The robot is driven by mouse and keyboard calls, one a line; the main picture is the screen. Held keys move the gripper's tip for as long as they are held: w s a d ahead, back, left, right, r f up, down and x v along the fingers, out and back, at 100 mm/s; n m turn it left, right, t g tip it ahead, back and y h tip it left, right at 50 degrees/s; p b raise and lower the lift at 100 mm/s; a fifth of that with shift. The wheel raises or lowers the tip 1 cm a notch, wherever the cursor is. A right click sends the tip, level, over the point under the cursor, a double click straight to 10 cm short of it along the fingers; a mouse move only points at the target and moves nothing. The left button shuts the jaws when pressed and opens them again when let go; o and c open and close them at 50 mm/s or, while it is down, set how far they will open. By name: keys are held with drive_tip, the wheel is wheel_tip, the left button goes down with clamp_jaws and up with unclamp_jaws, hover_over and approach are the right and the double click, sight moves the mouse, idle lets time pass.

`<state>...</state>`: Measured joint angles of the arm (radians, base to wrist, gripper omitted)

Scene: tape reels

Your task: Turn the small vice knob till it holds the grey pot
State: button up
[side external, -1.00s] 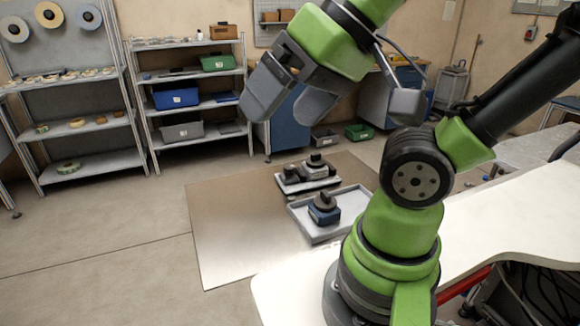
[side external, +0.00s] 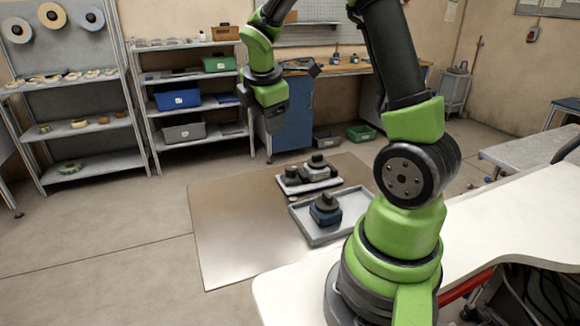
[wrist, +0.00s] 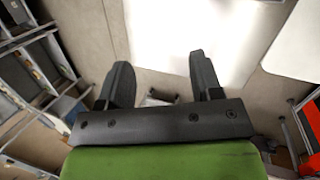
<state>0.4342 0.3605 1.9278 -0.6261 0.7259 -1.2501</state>
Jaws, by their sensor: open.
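Two shallow grey trays lie on the metal sheet in the side view. The front tray (side external: 303,233) holds a blue-based block (side external: 326,215) with a dark rounded part on top. The rear tray (side external: 287,190) holds a grey block (side external: 317,171) with a dark knob-like part (side external: 318,158) on top and a dark piece beside it. Which one is the small vice, and which the grey pot, I cannot tell at this size. My gripper (side external: 277,125) is high above the floor, left of and apart from both trays. In the wrist view its fingers (wrist: 160,60) are wide apart, with nothing between them.
The metal sheet (side external: 230,220) is bare left of the trays. A white table (side external: 480,225) borders it on the right. Shelving (side external: 190,90) and a blue cabinet (side external: 292,120) stand behind. A green bin (side external: 361,132) sits on the floor at the back.

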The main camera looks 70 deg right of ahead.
sight(291, 168)
drive_tip(key=d+f+n, duration=0.2)
drive_tip(key=d+f, duration=0.1)
drive_tip(key=f, duration=0.3)
drive_tip(key=d+f+n+g, duration=0.1)
drive_tip(key=d+f+n, duration=0.1)
drive_tip(key=d+f, duration=0.2)
drive_tip(key=d+f+n+g, duration=0.1)
drive_tip(key=d+f, duration=0.3)
drive_tip(key=f, duration=0.4)
drive_tip(key=shift+s+n+h, duration=0.3)
drive_tip(key=shift+n+h, duration=0.1)
drive_tip(key=shift+n, duration=0.1)
drive_tip(key=shift+c, duration=0.3)
drive_tip(key=c, duration=0.9)
drive_tip(key=shift+o, duration=0.2)
